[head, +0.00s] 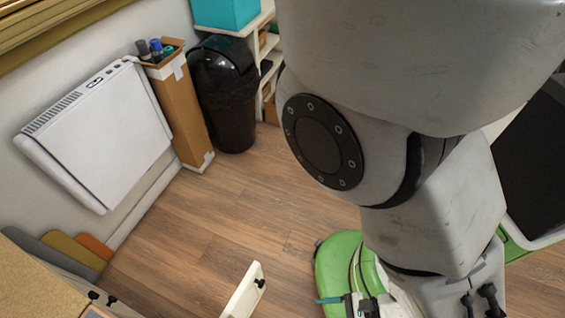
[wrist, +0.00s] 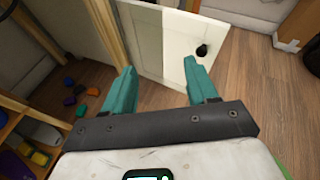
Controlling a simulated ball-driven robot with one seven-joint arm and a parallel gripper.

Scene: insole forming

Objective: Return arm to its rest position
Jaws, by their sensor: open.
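My gripper (wrist: 160,88) shows in the wrist view with its two teal fingers spread apart and nothing between them. Beyond the fingers is a white cabinet door (wrist: 165,42) with a dark round knob, standing open over the wood floor. In the head view my grey arm hangs down on the right side, and a teal fingertip shows at the bottom edge near my green base. The same door (head: 243,291) stands to the left of it, apart from it. Most of the gripper is out of the head view.
A black bin (head: 226,95) and a tall cardboard box (head: 180,110) stand by the wall, next to a white wall heater (head: 105,135). Small colored pieces (wrist: 75,95) lie inside the open cabinet. A shelf (wrist: 12,120) with items is at left. The middle floor is clear.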

